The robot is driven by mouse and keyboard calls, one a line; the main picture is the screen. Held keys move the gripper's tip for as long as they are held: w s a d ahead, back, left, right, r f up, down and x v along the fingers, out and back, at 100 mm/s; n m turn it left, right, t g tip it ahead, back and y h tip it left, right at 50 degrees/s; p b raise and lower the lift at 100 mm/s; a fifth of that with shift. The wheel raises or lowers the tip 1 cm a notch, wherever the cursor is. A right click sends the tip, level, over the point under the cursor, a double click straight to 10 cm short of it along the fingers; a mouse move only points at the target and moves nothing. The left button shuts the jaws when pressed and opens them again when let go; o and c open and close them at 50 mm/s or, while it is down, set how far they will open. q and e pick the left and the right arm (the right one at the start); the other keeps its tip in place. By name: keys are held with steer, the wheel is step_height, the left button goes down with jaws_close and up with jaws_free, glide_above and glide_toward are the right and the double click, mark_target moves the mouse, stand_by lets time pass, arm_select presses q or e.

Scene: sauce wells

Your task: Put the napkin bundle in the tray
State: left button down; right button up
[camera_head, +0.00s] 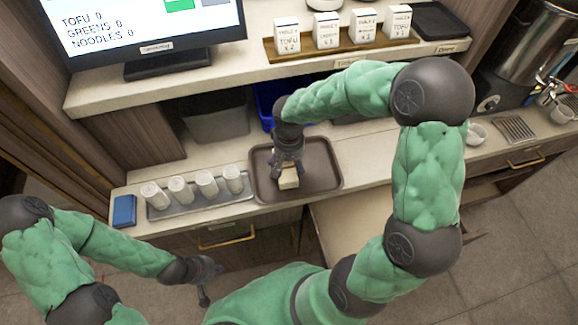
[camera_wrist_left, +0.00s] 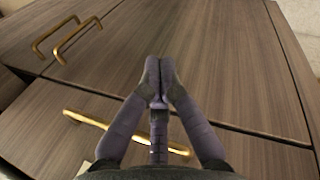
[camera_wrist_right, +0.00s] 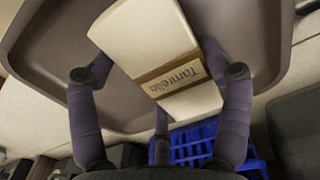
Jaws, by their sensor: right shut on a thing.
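The napkin bundle (camera_head: 289,182) is a pale block in the brown tray (camera_head: 325,184) on the counter. The right wrist view shows the bundle (camera_wrist_right: 150,35) with a brown band and printed lettering, over the tray (camera_wrist_right: 40,62). My right gripper (camera_head: 287,173) comes down over the tray from above and is shut on the bundle, with one finger at each side (camera_wrist_right: 160,75). The bundle is low at the tray floor; I cannot tell whether it touches it. My left gripper (camera_head: 206,285) is empty and shut, its fingertips together (camera_wrist_left: 159,95), in front of the counter.
Left of the tray, several white cups (camera_head: 180,189) stand on a metal tray (camera_head: 215,204) beside a blue box (camera_head: 124,210). A shelf with labelled boxes (camera_head: 326,30) and a screen (camera_head: 150,25) is above. A blue crate (camera_wrist_right: 205,140) sits behind the tray.

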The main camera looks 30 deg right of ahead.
mark_target(289, 164)
steer(key=shift+f, duration=0.45)
steer(key=shift+f, duration=0.1)
steer(key=o, duration=1.1)
steer(key=shift+r, duration=0.5)
step_height(289, 164, up, 11)
steer(key=p, duration=0.3)
steer(key=shift+r, duration=0.15)
